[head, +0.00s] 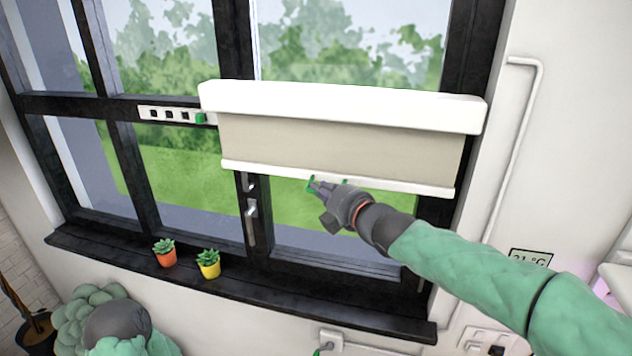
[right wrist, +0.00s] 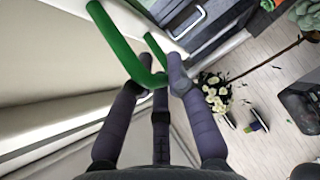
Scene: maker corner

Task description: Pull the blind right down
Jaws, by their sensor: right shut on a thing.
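The blind hangs in front of the right window pane, with a white top case (head: 340,107), beige fabric (head: 340,148) and a white bottom bar (head: 400,185). The fabric is partly down, and the bar is well above the sill. A green pull handle (head: 311,184) is at the bar's underside; it also shows as a bent green loop in the right wrist view (right wrist: 127,50). My right gripper (head: 322,187) is shut on this handle, its fingers around one end of the loop. My left gripper is not in view.
The dark window sill (head: 300,298) runs below. An orange pot (head: 166,259) and a yellow pot (head: 209,270) with succulents stand on its left part. A window latch (head: 251,208) is left of my right gripper. A white strip with dark squares (head: 170,114) is left of the blind.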

